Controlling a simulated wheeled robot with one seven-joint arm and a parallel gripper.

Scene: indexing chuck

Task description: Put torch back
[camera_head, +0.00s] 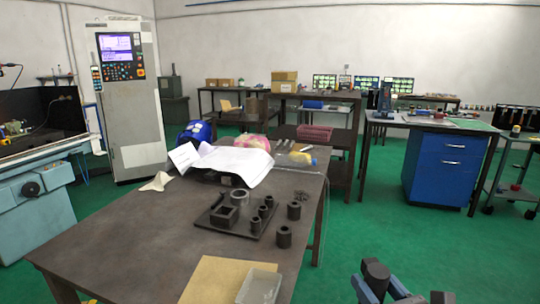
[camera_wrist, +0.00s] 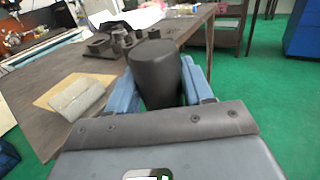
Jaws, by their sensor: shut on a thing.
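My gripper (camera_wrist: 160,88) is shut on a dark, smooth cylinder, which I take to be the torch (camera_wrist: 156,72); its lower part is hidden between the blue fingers. In the head view the torch (camera_head: 376,270) shows at the bottom right, with my gripper (camera_head: 379,286) around it. Both are over the green floor, to the right of the table and apart from it. I see no holder that is clearly the torch's own.
The brown table (camera_head: 130,235) bears a black plate (camera_head: 215,224) with dark blocks and rings, loose dark cylinders (camera_head: 284,237), a tan sheet (camera_head: 210,280), a clear box (camera_head: 259,287) and white papers (camera_head: 235,162). A blue cabinet (camera_head: 440,170) stands at right. Green floor between is free.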

